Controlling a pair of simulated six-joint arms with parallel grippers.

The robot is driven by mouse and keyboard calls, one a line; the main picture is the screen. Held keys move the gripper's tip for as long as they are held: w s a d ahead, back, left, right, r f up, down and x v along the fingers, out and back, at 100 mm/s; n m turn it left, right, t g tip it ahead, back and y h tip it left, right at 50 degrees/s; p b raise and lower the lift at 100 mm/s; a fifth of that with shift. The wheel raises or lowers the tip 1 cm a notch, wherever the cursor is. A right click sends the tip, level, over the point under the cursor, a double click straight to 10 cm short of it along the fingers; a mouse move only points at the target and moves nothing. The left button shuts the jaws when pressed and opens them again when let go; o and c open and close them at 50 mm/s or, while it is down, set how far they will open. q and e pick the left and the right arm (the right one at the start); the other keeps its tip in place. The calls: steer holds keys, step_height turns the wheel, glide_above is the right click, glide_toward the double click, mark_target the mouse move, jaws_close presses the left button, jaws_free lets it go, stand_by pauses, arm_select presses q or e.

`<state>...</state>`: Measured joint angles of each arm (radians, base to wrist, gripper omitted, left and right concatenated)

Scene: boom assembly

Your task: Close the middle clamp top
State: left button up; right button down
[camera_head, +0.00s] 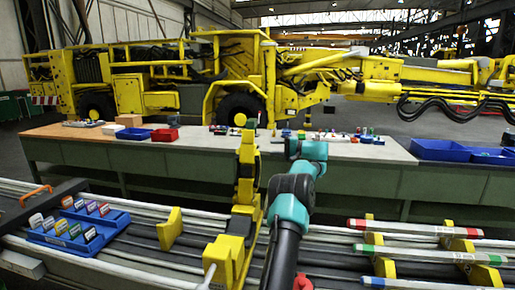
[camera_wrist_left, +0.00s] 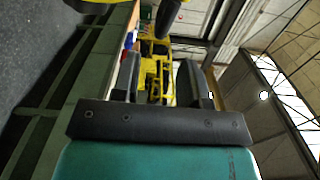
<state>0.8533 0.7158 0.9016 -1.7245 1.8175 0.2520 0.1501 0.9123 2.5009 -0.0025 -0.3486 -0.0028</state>
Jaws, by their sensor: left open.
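The middle clamp (camera_head: 228,255) is yellow and stands on the dark rails near the centre of the head view. Its clamp top (camera_head: 246,170) stands upright, swung up from the base. My left gripper (camera_head: 284,143) is in the air just right of the clamp top's upper end. In the left wrist view its two dark fingers (camera_wrist_left: 158,80) are apart with nothing between them. A yellow edge (camera_wrist_left: 95,5) shows at the top left of that view; I cannot tell whether it is the clamp. My left arm hides the rails right of the clamp. My right gripper is not in view.
A smaller yellow block (camera_head: 170,228) stands on the rails to the left. A blue tray (camera_head: 75,240) with coloured tags lies further left. Colour-marked bars (camera_head: 410,229) rest on yellow supports at the right. A long workbench (camera_head: 180,150) and a yellow machine (camera_head: 235,75) stand behind.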

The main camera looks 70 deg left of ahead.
mark_target(258, 147)
arm_select(q)
steer(key=x, duration=0.7)
steer(key=shift+s+a+f, duration=0.1)
steer(key=shift+s+a, duration=0.05)
steer(key=shift+s, duration=0.15)
jaws_close()
steer(key=shift+f, duration=0.1)
